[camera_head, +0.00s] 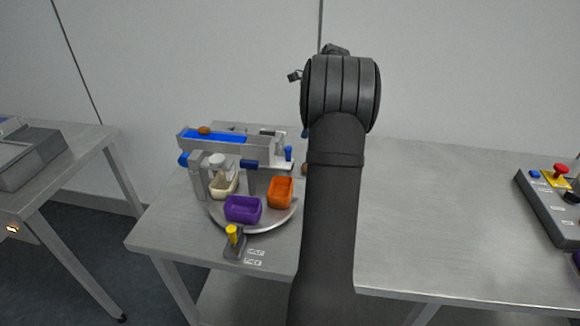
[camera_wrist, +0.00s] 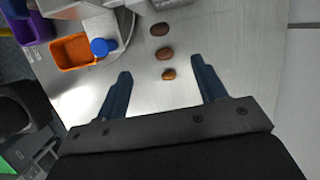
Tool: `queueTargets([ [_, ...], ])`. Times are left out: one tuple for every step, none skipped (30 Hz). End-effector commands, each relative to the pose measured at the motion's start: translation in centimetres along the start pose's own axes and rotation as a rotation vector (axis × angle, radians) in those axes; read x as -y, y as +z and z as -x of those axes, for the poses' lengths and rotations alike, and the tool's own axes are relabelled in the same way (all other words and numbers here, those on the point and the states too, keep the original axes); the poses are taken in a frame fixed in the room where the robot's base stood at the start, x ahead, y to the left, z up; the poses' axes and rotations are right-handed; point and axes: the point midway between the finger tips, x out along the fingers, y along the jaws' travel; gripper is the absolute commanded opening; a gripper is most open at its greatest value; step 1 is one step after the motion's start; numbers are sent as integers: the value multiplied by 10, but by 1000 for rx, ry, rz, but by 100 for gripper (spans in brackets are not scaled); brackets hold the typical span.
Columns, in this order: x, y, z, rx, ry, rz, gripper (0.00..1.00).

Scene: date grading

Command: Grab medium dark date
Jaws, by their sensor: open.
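Three dates lie in a row on the metal table in the wrist view. The far date (camera_wrist: 159,29) and the middle date (camera_wrist: 165,54) are dark reddish brown. The near date (camera_wrist: 168,75) is smaller-looking and lighter orange-brown. I cannot tell for sure which one is the medium dark date. My gripper (camera_wrist: 161,70) is open and empty, with the near date between its fingertips in the picture and the other two beyond. In the head view my arm hides the gripper and most of this row; a brown bit (camera_head: 306,168) shows at the arm's left edge.
A brown date (camera_head: 204,130) lies on a blue belt (camera_head: 228,138). Below it, a round turntable carries cream (camera_head: 223,187), purple (camera_head: 243,209) and orange (camera_head: 280,192) bins. The orange bin (camera_wrist: 75,51) and a blue knob (camera_wrist: 100,47) are left of the dates. The table right of the arm is clear up to a control box (camera_head: 548,208).

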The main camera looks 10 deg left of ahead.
Motion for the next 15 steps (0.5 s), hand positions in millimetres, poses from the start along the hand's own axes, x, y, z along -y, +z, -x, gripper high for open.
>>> queueTargets([
  [-1, 0, -11, 0, 3, 0, 65],
  [-1, 0, -18, 0, 5, 0, 65],
  [-1, 0, -26, 0, 3, 1, 65],
  [-1, 0, -33, 0, 4, 1, 65],
  [-1, 0, -40, 0, 3, 1, 65],
  [-1, 0, -49, 0, 3, 2, 65],
  [-1, 0, -55, 0, 3, 2, 65],
  [-1, 0, -62, -1, 4, 1, 65],
  [-1, 0, -70, -1, 2, 2, 65],
  [-1, 0, -76, 0, 2, 2, 65],
  [-1, 0, -82, -1, 1, 2, 65],
  [-1, 0, -89, -1, 1, 2, 65],
  [-1, 0, -94, 0, 2, 2, 65],
  [-1, 0, -97, 0, 1, 3, 65],
  [0, 0, -101, 0, -1, 3, 65],
])
